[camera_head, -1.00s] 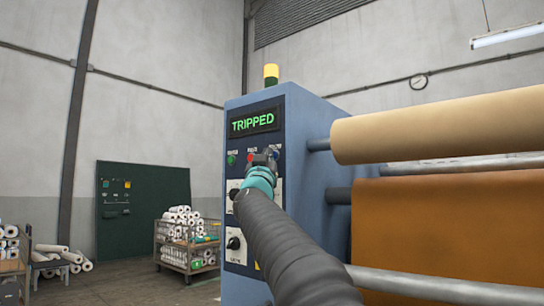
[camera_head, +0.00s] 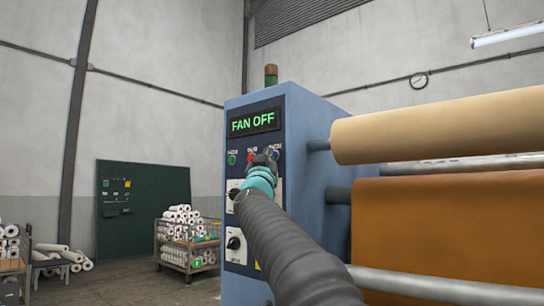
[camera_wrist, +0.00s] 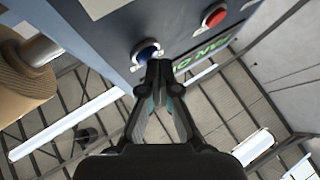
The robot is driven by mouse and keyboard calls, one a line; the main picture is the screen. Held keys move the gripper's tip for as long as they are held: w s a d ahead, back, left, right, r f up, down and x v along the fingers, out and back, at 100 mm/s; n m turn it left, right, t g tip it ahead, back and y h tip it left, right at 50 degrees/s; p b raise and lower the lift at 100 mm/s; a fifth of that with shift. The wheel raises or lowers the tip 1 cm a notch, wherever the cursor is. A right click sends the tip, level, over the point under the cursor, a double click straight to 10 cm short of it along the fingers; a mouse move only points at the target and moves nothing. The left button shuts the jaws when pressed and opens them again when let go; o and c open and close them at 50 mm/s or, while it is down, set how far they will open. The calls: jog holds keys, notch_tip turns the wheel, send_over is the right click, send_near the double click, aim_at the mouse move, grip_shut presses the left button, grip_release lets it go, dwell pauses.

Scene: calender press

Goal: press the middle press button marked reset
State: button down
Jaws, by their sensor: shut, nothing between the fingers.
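The blue control cabinet has a row of three buttons under its display (camera_head: 254,123): green (camera_head: 231,159) at left, red (camera_head: 251,158) in the middle and blue (camera_head: 276,154) at right. Their labels are too small to read. My gripper (camera_head: 267,156) is at the panel between the red and blue buttons in the head view. In the wrist view my gripper (camera_wrist: 160,68) is shut and empty, its tips at the lower edge of the blue button (camera_wrist: 147,51). I cannot tell if they touch. The red button (camera_wrist: 214,16) is clear of it. The display reads FAN OFF.
Dark knobs (camera_head: 234,243) sit on white plates lower on the panel. Rollers with a cream roll (camera_head: 440,125) and brown sheet (camera_head: 450,235) stand right of the cabinet. A cart of white rolls (camera_head: 172,257) stands at left.

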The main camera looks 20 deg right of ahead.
jog(key=shift+s+a, duration=0.35)
jog(key=shift+a, duration=0.15)
jog(key=s+a, duration=0.1)
jog(key=a, duration=0.1)
jog(key=s+a, duration=0.2)
jog(key=shift+p, duration=0.35)
dwell(0.8)
